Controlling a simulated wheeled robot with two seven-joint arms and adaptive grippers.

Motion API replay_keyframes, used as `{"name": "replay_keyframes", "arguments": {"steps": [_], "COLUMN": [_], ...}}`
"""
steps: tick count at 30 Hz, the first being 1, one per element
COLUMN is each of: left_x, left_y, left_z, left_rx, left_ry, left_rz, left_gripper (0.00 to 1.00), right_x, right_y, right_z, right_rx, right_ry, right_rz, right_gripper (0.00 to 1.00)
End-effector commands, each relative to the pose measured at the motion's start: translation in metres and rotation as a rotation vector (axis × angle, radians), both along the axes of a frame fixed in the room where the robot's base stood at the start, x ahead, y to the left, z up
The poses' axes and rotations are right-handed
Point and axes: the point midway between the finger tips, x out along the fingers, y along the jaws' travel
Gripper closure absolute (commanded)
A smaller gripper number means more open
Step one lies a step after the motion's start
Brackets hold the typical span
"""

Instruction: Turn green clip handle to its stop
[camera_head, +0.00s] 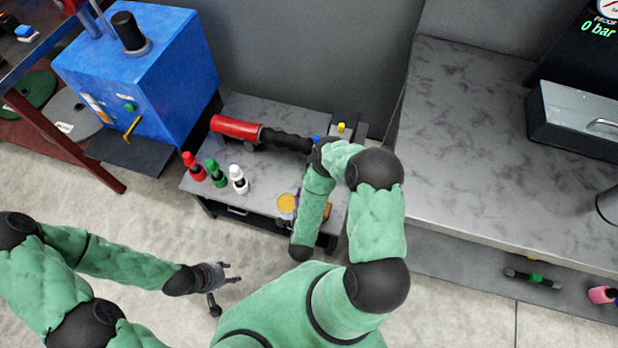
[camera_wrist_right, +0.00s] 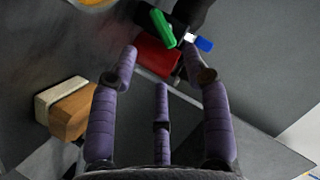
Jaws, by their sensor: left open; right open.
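The green clip handle (camera_wrist_right: 162,28) shows at the top middle of the right wrist view, slanting beside a red block (camera_wrist_right: 155,55) and a blue-tipped part (camera_wrist_right: 203,43). My right gripper (camera_wrist_right: 160,64) is open, its purple fingers spread around and below the red block. The handle lies just beyond the fingertips; contact cannot be told. In the head view my right arm hides the green handle and the right gripper. My left gripper (camera_head: 226,274) is open and empty above the floor, left of the small grey bench (camera_head: 258,178).
A red and black tool (camera_head: 250,132) lies along the bench. Red (camera_head: 193,166), green (camera_head: 215,172) and white (camera_head: 238,178) bottles stand at its left. A blue machine (camera_head: 140,80) is behind left; a large grey worktop (camera_head: 480,150) is at right.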

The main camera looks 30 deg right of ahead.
Motion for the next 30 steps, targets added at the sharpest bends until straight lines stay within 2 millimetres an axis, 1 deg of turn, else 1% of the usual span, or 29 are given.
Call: {"name": "replay_keyframes", "arguments": {"steps": [2,5,8,15,21,25,30], "left_x": [0.0,0.0,0.0,0.0,0.0,0.0,0.0], "left_y": [0.0,0.0,0.0,0.0,0.0,0.0,0.0], "left_z": [-0.002,-0.005,-0.01,-0.027,-0.038,-0.041,-0.042], "left_rx": [0.0,0.0,0.0,0.0,0.0,0.0,0.0], "left_ry": [0.0,0.0,0.0,0.001,0.0,0.001,0.0], "left_rz": [0.0,0.0,0.0,0.0,0.0,0.0,0.0], "left_gripper": [0.51,0.51,0.51,0.51,0.51,0.51,0.51], "right_x": [-0.001,0.003,0.013,0.046,0.067,0.076,0.079], "right_y": [-0.003,-0.008,-0.016,-0.04,-0.055,-0.061,-0.064], "right_z": [0.001,-0.001,-0.005,-0.02,-0.029,-0.031,-0.032], "right_rx": [-0.013,-0.017,-0.017,-0.017,-0.017,-0.015,-0.015], "right_ry": [-0.022,-0.029,-0.03,-0.029,-0.026,-0.025,-0.025], "right_rz": [-0.015,-0.021,-0.021,-0.021,-0.018,-0.017,-0.017], "right_gripper": [0.52,0.52,0.52,0.52,0.52,0.52,0.52]}}
